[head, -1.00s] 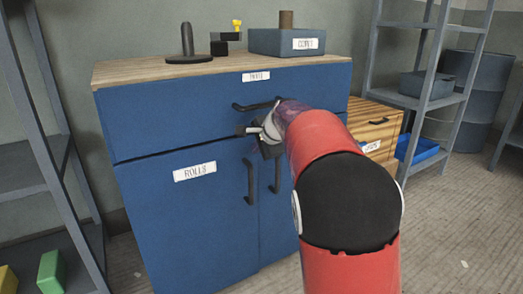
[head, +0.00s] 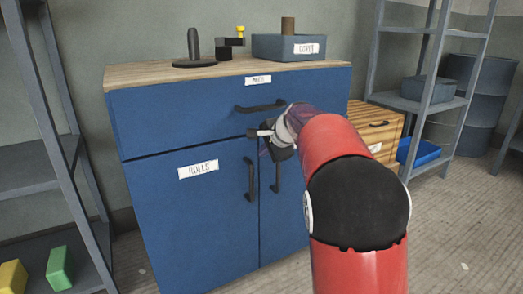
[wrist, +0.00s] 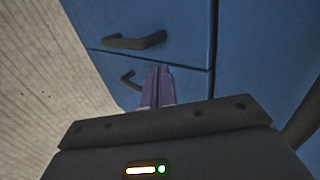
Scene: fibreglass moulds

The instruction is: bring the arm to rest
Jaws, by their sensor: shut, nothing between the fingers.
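My red arm reaches from the lower right of the head view toward the blue cabinet (head: 140,130). My gripper (wrist: 160,68) shows in the wrist view with its two purple fingers together and nothing between them. It is in front of the cabinet's doors and drawer, with the dark door handles (wrist: 135,40) close by. In the head view the fingertips are hidden behind my wrist. I cannot tell whether they touch the cabinet. The drawer and both doors look closed.
On the cabinet top stand a dark post on a round base (head: 194,50), a black block with a yellow knob (head: 232,44) and a labelled grey box (head: 283,46). A wooden drawer unit (head: 378,128), a blue tray (head: 420,152) and shelving (head: 415,100) stand right. Left shelving (head: 45,165) holds blocks.

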